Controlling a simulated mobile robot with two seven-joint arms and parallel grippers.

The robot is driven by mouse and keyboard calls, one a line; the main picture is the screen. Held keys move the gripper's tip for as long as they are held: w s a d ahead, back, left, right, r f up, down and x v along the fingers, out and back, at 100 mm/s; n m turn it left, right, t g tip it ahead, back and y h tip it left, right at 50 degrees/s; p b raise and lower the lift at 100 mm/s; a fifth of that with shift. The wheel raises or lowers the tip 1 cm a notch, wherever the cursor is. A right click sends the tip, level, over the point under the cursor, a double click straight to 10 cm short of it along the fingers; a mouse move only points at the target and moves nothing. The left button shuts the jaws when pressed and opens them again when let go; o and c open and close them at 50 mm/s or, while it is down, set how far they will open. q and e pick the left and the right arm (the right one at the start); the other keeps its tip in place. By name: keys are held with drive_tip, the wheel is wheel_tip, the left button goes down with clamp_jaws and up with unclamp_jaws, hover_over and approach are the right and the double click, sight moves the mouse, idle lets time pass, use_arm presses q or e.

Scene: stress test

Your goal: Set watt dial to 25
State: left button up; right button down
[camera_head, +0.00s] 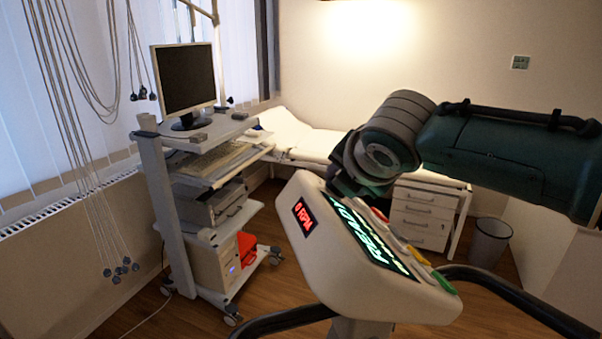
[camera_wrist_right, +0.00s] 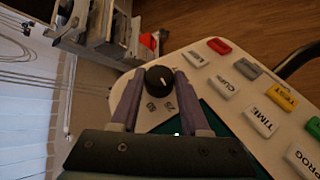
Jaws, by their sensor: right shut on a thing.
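The watt dial (camera_wrist_right: 157,76) is a round black knob with a white pointer line, on the pale console panel in the right wrist view. My right gripper (camera_wrist_right: 160,84) has its two fingers on either side of the dial and is shut on it. Small number labels (camera_wrist_right: 161,106) sit beside the dial, between the fingers; one seems to read 25. In the head view the console (camera_head: 345,262) shows a red "0 RPM" display and a green "READY" display. My right arm reaches behind its top edge, so the fingers and dial are hidden there. My left gripper is out of view.
Dark handlebars (camera_head: 520,300) flank the console. A cart with a monitor (camera_head: 185,78) stands left. A bed (camera_head: 300,140), drawers (camera_head: 420,215) and a bin (camera_head: 490,243) are behind.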

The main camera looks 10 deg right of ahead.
idle(0.6)
drive_tip(key=shift+c, duration=2)
unclamp_jaws()
drive_tip(key=shift+s+r, duration=0.45)
drive_tip(key=v, duration=0.7)
drive_tip(key=shift+s+a+r, duration=0.1)
drive_tip(key=shift+a+r, duration=0.05)
drive_tip(key=shift+s+r, duration=0.45)
drive_tip(key=shift+s, duration=0.05)
